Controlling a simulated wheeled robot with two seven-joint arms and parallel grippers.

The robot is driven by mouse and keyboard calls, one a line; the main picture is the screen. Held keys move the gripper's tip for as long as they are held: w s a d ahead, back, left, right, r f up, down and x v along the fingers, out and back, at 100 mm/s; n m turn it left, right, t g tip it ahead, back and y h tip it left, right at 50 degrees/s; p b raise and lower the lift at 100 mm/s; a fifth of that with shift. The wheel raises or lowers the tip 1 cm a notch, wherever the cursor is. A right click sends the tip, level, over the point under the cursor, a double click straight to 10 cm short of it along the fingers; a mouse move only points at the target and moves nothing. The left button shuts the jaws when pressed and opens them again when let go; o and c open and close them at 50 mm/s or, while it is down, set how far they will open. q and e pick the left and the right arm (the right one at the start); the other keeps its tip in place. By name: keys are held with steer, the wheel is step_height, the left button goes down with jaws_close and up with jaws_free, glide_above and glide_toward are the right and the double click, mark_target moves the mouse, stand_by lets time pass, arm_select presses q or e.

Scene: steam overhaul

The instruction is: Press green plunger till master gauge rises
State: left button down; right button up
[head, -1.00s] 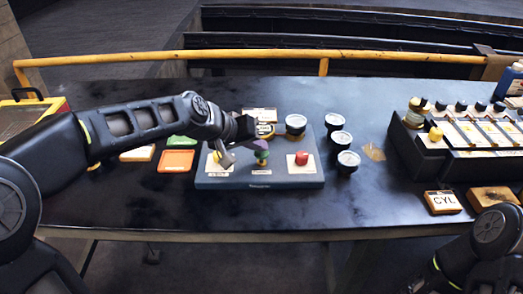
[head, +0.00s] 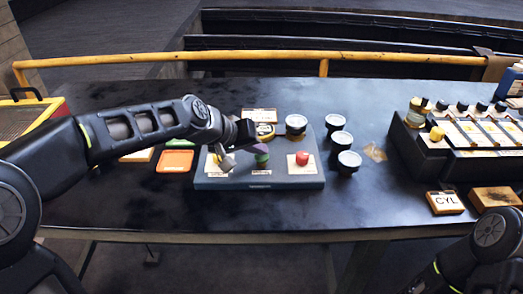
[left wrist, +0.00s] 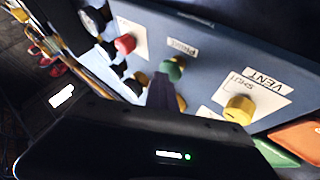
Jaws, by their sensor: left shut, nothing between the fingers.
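The green plunger (head: 262,160) stands in the middle of a blue-grey panel box (head: 215,183); it also shows in the left wrist view (left wrist: 173,68). My left gripper (head: 260,149) is shut and empty, its purple fingertips pointing down at the top of the plunger. The tips overlap the green cap in the left wrist view; I cannot tell how firmly they touch. A yellow-rimmed gauge (head: 265,131) is behind it, partly hidden by my wrist. Its needle cannot be read. My right gripper is out of view.
A yellow knob (left wrist: 239,108) and a red knob (head: 302,158) flank the plunger closely. An orange tile (head: 175,161) lies to the left.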

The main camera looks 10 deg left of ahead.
mark_target(259, 158)
arm_select(q)
steer(key=shift+s+f, duration=0.1)
steer(key=shift+f, duration=0.1)
steer(key=shift+r+p, duration=1.25)
steer(key=shift+r, duration=0.5)
step_height(259, 158, up, 5)
steer(key=p, duration=0.3)
steer(key=shift+p, duration=0.4)
